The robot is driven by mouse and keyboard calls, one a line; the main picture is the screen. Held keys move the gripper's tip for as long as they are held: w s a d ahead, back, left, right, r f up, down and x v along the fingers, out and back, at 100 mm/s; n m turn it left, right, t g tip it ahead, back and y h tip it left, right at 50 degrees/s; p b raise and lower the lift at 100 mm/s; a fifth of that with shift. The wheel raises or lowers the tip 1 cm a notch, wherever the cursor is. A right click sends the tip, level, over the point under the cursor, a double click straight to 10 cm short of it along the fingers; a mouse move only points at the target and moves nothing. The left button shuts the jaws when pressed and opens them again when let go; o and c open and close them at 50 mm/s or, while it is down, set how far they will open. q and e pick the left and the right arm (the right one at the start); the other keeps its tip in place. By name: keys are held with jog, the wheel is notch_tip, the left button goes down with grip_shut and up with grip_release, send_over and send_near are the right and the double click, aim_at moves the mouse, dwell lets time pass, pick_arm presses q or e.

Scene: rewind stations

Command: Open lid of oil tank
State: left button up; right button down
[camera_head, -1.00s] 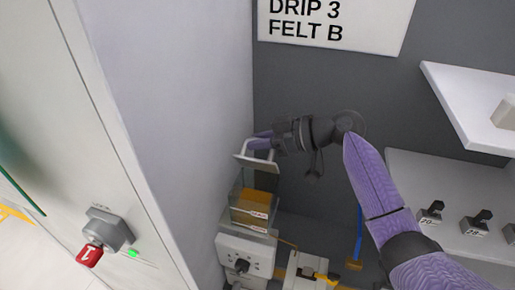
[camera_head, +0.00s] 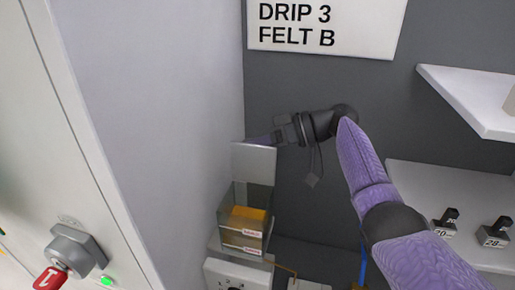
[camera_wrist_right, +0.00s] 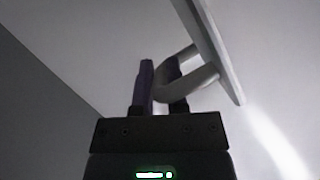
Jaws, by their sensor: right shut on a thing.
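The oil tank (camera_head: 229,222) is a clear box with amber oil (camera_head: 246,217) inside, low in the head view. Its lid (camera_head: 253,163) stands about upright above the tank's back edge. My right gripper (camera_head: 262,141) is behind the top of the lid, which partly hides its fingers. In the right wrist view, the fingers (camera_wrist_right: 162,88) are shut on the lid's grey loop handle (camera_wrist_right: 193,80), and the lid's plate (camera_wrist_right: 212,45) rises at the upper right. My left gripper is not in view.
A tall cabinet wall (camera_head: 155,110) stands close on the left, with a red-tagged lock (camera_head: 75,255) on its front. A white shelf (camera_head: 470,100) and a lower shelf with dark weights (camera_head: 493,235) are at the right. A sign (camera_head: 325,25) hangs on the grey back wall.

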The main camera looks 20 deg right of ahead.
dwell(0.5)
jog(key=c, duration=0.6)
grip_release()
jog(key=shift+w, duration=0.1)
jog(key=shift+c, duration=0.2)
jog(key=b+v, duration=0.2)
jog(key=v, duration=0.8)
jog(key=shift+b, duration=0.3)
